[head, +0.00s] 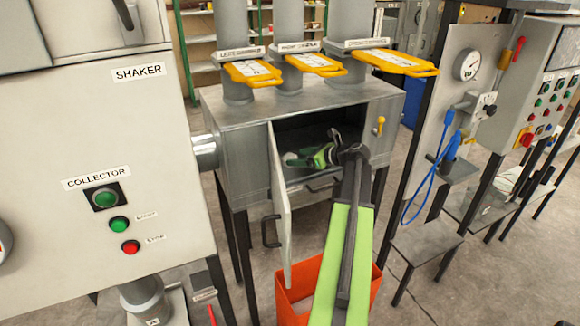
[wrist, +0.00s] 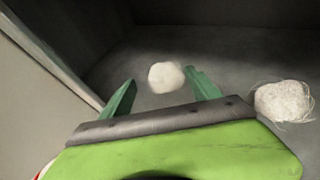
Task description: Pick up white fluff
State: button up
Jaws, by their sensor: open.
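A round tuft of white fluff (wrist: 166,76) lies on the grey floor of the cabinet in the wrist view. It sits just beyond and between my gripper's green fingertips, nearer the right one. A larger, stringy whitish clump (wrist: 284,101) lies to the right, outside the fingers. My gripper (wrist: 160,88) is open and empty. In the head view, my gripper (head: 311,158) is inside the open cabinet (head: 235,150), and the fluff cannot be made out there.
The cabinet door (head: 281,205) stands open to the left of my arm. An orange bin (head: 292,297) is on the floor below. Yellow slide gates (head: 254,73) sit on the pipes above the cabinet. A panel stand (head: 462,90) is to the right.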

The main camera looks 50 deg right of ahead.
aim_at(284, 156)
jog(key=x, duration=0.3)
jog(key=shift+w+d+f+b, duration=0.1)
jog(key=shift+w+b, duration=0.05)
jog(key=shift+b, duration=0.15)
jog(key=x, duration=0.1)
jog(key=b+x, duration=0.1)
jog(key=x, duration=0.1)
jog(key=b+x, duration=0.1)
jog(key=x, duration=0.1)
jog(key=shift+w+d, duration=0.15)
jog(key=shift+d, duration=0.1)
jog(key=c, duration=1.4)
